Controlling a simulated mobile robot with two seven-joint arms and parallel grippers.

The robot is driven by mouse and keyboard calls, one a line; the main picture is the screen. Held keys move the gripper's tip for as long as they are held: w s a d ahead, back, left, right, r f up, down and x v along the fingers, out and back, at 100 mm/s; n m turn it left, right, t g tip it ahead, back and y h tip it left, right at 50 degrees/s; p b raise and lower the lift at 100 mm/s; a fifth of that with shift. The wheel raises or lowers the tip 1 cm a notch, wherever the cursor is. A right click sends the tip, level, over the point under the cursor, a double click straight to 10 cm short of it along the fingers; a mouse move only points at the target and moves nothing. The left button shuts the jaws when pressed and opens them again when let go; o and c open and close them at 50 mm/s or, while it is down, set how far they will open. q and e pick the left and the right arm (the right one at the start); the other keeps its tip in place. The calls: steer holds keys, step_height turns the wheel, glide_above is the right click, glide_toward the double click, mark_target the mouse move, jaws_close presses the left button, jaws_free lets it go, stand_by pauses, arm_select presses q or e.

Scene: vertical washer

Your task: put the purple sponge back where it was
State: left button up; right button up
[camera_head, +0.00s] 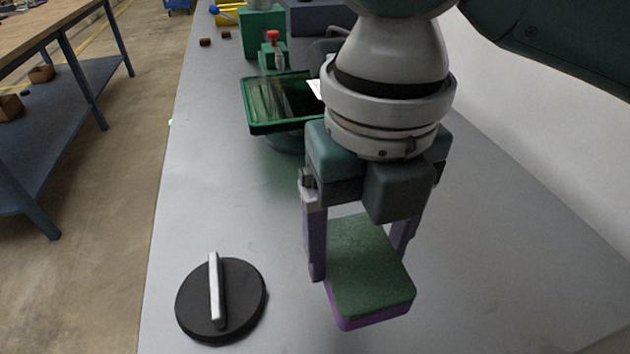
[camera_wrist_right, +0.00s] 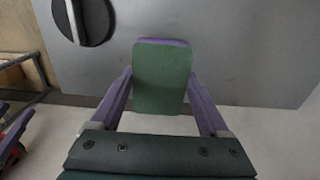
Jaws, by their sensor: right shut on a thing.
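The purple sponge (camera_head: 368,272) has a green top face and a purple underside. My right gripper (camera_head: 358,252) is shut on it, with one finger on each side. The sponge also shows in the right wrist view (camera_wrist_right: 162,78) between the two purple fingers of my right gripper (camera_wrist_right: 162,90). Whether the sponge touches the grey table (camera_head: 200,200) or is held above it I cannot tell for sure.
A round black disc (camera_head: 240,300) with a silver handle lies left of the sponge. A green tray (camera_head: 262,128) stands behind, partly hidden by my right arm. Further back are a green device (camera_head: 262,32) and small brown pieces (camera_head: 205,42). The table's left front is mostly clear.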

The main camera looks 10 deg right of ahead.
mark_target(354, 277)
step_height(354, 277, down, 5)
steer(key=shift+r, duration=0.15)
steer(key=shift+f+b, duration=0.55)
steer(key=shift+f, duration=1.65)
steer(key=o, duration=1.2)
steer(key=shift+f, duration=0.1)
steer(key=shift+c, duration=0.2)
